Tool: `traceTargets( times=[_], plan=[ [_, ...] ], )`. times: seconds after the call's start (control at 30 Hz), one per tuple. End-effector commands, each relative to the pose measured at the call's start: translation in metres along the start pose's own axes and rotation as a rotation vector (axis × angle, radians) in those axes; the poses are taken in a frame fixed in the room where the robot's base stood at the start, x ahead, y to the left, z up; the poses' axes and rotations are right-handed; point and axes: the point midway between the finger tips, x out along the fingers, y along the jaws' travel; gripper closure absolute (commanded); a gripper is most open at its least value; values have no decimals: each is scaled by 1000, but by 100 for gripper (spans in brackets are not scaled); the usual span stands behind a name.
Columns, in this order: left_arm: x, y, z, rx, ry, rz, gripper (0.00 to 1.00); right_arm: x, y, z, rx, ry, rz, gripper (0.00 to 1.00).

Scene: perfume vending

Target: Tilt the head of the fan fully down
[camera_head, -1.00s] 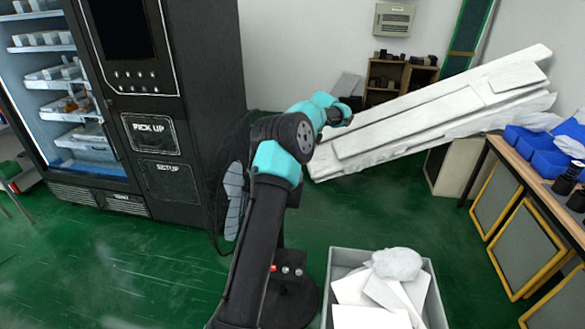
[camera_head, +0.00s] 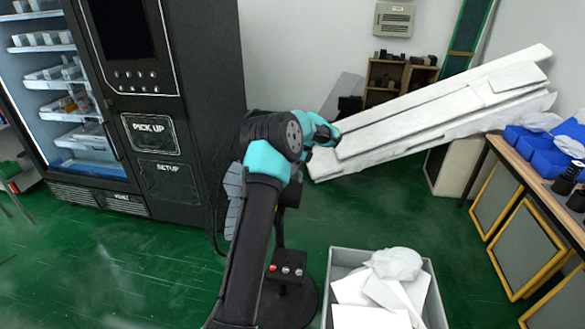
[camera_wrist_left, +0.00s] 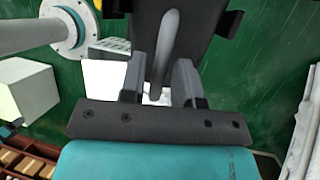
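The fan stands on the floor on a round black base (camera_head: 290,303), with a control box (camera_head: 287,264) with a red button on its pole. Much of the fan's head is hidden behind my left arm; a grey rounded part (camera_head: 234,200) shows left of the arm. In the left wrist view my left gripper (camera_wrist_left: 158,75) has its fingers apart. A curved grey bar (camera_wrist_left: 170,40) lies in line with the gap, in front of a dark body; contact cannot be told. In the head view the left fingertips are hidden behind the wrist. My right gripper is not in view.
A black vending machine (camera_head: 160,190) stands at the left. A grey crate (camera_head: 437,300) with white pieces stands right of the fan base. White boards (camera_head: 430,110) lean at the back, and a table (camera_head: 520,180) with blue bins is at the right. Green floor is clear between.

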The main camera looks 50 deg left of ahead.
Motion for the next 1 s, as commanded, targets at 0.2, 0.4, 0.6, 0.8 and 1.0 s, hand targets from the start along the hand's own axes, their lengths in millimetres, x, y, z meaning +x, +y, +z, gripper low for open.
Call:
traceTargets(
  times=[0.2, 0.4, 0.6, 0.8, 1.0],
  plan=[
    [0, 0, 0, 0, 0, 0, 92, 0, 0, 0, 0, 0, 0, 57],
    [0, 0, 0, 0, 0, 0, 100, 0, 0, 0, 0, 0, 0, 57],
    [0, 0, 0, 0, 0, 0, 100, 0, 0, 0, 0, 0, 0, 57],
    [0, 0, 6, 4, 37, 1, 100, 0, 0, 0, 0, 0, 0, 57],
    [1, 1, 24, 25, 163, -4, 100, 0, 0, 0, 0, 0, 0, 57]
  ],
)
